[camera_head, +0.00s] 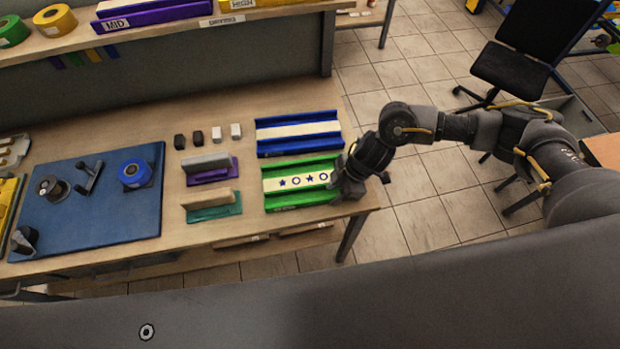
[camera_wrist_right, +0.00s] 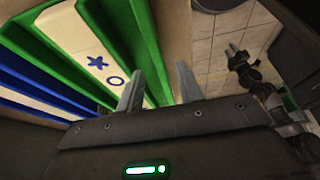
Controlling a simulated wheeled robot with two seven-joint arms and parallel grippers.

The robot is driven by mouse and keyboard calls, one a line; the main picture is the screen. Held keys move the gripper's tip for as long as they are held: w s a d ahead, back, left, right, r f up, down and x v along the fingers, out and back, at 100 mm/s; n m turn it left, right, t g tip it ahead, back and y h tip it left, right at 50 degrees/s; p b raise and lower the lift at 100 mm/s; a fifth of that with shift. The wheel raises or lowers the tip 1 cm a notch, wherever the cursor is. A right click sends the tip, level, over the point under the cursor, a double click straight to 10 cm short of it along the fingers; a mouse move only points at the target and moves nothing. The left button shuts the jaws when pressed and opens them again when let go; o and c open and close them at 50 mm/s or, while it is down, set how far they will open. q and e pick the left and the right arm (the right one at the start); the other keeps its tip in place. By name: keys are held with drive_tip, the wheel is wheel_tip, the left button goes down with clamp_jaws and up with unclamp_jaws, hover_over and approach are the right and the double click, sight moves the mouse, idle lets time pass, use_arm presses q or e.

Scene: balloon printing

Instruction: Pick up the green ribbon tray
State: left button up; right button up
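The green ribbon tray (camera_head: 300,163) lies on the wooden workbench near its right edge. It holds a cream ribbon (camera_head: 297,181) printed with blue stars and rings. My right gripper (camera_head: 340,186) is at the tray's right end. In the right wrist view the two fingers (camera_wrist_right: 160,80) stand apart, with the near green side wall (camera_wrist_right: 142,45) of the tray reaching towards the gap between them. I see no clear contact on both sides. Part of the tray's end is hidden behind the fingers. My left gripper is not in view.
A blue tray (camera_head: 298,151) with a cream strip lies just behind the green one. Purple (camera_head: 222,177) and teal (camera_head: 214,213) stamp holders and small blocks stand to the left. A blue mat (camera_head: 110,225) carries a blue tape roll (camera_head: 135,173). A shelf rises behind.

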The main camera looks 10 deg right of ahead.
drive_tip(key=shift+x, duration=1.25)
drive_tip(key=shift+a, duration=0.1)
clamp_jaws()
drive_tip(key=shift+r, duration=0.1)
